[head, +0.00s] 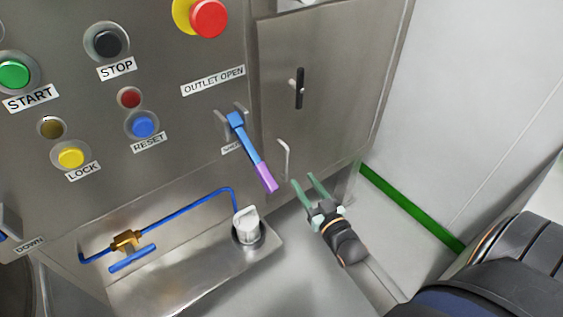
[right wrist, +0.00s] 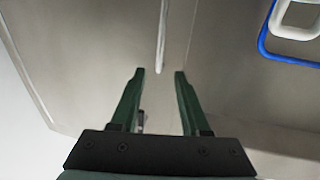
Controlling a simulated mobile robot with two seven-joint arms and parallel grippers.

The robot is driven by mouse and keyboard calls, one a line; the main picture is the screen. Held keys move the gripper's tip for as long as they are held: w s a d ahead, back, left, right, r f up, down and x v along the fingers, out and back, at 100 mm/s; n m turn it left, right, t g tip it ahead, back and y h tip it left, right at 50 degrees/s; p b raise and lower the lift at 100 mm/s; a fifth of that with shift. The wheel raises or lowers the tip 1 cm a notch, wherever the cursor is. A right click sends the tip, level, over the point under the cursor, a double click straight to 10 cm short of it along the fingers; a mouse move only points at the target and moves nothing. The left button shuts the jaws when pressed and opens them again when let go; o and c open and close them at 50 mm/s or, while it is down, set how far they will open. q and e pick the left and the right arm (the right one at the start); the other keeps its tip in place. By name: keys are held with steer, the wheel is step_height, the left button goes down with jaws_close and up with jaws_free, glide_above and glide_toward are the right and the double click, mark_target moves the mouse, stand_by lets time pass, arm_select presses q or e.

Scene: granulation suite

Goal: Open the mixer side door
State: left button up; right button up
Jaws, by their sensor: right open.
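The mixer side door (head: 335,75) is a grey metal panel on the right of the machine in the head view. It looks shut. A black latch handle (head: 299,88) is on its upper part. A thin pale bar handle (head: 286,157) is lower, near the door's left edge. My right gripper (head: 303,180) is open and empty, just below and right of the bar handle. In the right wrist view, a pale bar (right wrist: 161,38) lies ahead of the gap between the open green fingers (right wrist: 159,75), apart from them. My left gripper is not in view.
A blue and purple lever (head: 252,152) sticks out just left of the bar handle. A white knob (head: 246,225) and blue pipe (head: 185,205) are below it. Buttons, including a red emergency stop (head: 208,18), fill the left panel. A white wall (head: 475,90) stands at right.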

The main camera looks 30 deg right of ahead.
mark_target(288, 159)
steer(key=w, duration=0.3)
steer(key=w+b, duration=0.1)
steer(key=w, duration=0.2)
steer(key=w+d, duration=0.1)
steer(key=w, duration=0.2)
steer(key=shift+w+b, duration=0.15)
steer(key=shift+b, duration=0.15)
steer(key=shift+w+d, duration=0.15)
steer(key=shift+w, duration=0.65)
jaws_close()
